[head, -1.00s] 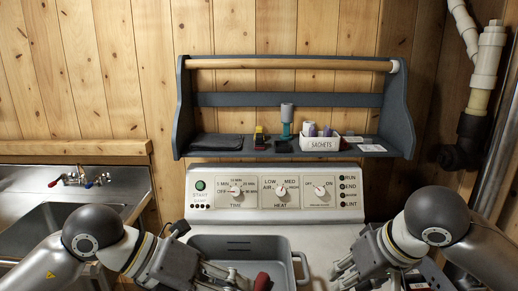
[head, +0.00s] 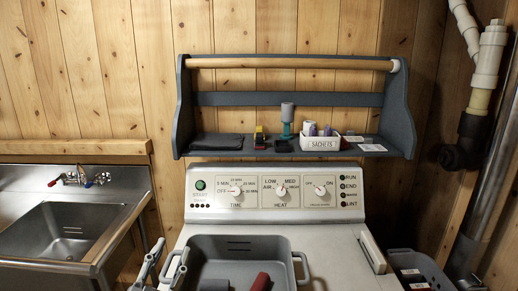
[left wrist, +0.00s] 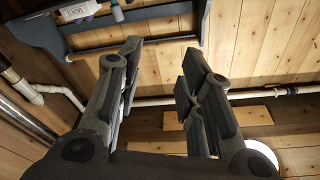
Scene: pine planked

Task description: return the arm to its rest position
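My left gripper (head: 163,266) shows at the bottom of the head view, just left of the grey tub. In the left wrist view the left gripper (left wrist: 158,85) has its two fingers well apart, with nothing between them. The rest of my left arm is out of the head view. My right arm and gripper are in neither view.
The grey tub (head: 240,241) stands on the dryer top (head: 335,262), with a dark red item (head: 261,281) inside. A steel sink (head: 62,232) is at left. A grey basket (head: 432,262) is at lower right. A wall shelf (head: 290,99) hangs above the dryer.

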